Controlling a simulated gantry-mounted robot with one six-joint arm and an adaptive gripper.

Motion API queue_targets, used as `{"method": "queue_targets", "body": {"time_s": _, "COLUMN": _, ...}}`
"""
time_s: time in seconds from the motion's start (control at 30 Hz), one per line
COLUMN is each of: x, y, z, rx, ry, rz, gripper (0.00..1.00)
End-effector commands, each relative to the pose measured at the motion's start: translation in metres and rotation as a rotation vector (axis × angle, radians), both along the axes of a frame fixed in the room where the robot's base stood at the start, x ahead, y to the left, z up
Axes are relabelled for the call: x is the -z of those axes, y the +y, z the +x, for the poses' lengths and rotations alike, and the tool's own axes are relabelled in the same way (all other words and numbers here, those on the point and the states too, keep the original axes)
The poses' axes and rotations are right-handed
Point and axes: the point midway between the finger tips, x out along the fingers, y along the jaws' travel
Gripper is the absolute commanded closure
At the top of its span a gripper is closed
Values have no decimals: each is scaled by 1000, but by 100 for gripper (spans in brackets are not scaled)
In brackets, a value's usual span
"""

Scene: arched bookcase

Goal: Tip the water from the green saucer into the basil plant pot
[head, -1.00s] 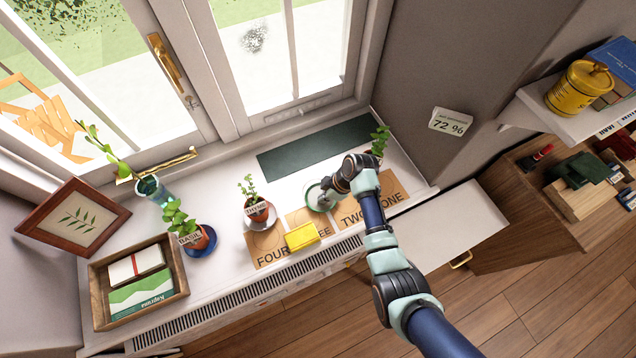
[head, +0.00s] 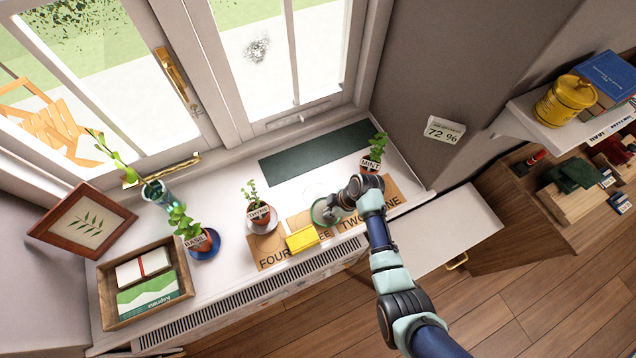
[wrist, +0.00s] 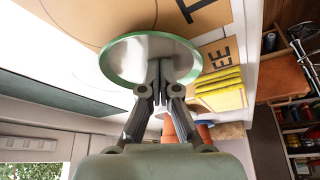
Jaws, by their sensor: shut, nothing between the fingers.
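The green-rimmed saucer (head: 319,211) lies on the sill by the brown number cards, partly hidden by my gripper. In the wrist view the saucer (wrist: 118,58) fills the upper middle, with a pale, shiny inside. My gripper (head: 330,212) is at the saucer's right side. In the wrist view my gripper (wrist: 160,68) has its fingers together, in front of the saucer, with nothing held; contact with it cannot be told. The basil plant pot (head: 199,241), terracotta with a BASIL label, stands on a blue saucer (head: 207,252) to the left. Water cannot be made out clearly.
The mint pot (head: 369,166) is behind my arm. A glass vase (head: 157,193) and wooden tray (head: 108,295) flank the basil. The dark green mat (head: 310,152) is bare.

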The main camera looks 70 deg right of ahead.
Motion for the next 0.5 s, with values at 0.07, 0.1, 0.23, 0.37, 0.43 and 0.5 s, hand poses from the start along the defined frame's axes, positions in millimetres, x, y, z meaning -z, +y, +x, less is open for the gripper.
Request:
{"method": "queue_targets", "body": {"time_s": 0.07, "x": -1, "y": 4, "z": -3, "rx": 1, "ry": 3, "rz": 3, "gripper": 100}}
{"method": "queue_targets", "body": {"time_s": 0.1, "x": -1, "y": 5, "z": -5, "rx": 1, "ry": 3, "rz": 3, "gripper": 100}}
{"method": "queue_targets", "body": {"time_s": 0.23, "x": 0, "y": 9, "z": -9, "rx": 1, "ry": 3, "rz": 4, "gripper": 100}}
{"method": "queue_targets", "body": {"time_s": 0.37, "x": 0, "y": 12, "z": -12, "rx": 1, "ry": 3, "rz": 3, "gripper": 100}}
{"method": "queue_targets", "body": {"time_s": 0.43, "x": 0, "y": 14, "z": -14, "rx": 1, "ry": 3, "rz": 3, "gripper": 100}}
{"method": "queue_targets", "body": {"time_s": 0.5, "x": 0, "y": 16, "z": -17, "rx": 1, "ry": 3, "rz": 3, "gripper": 100}}
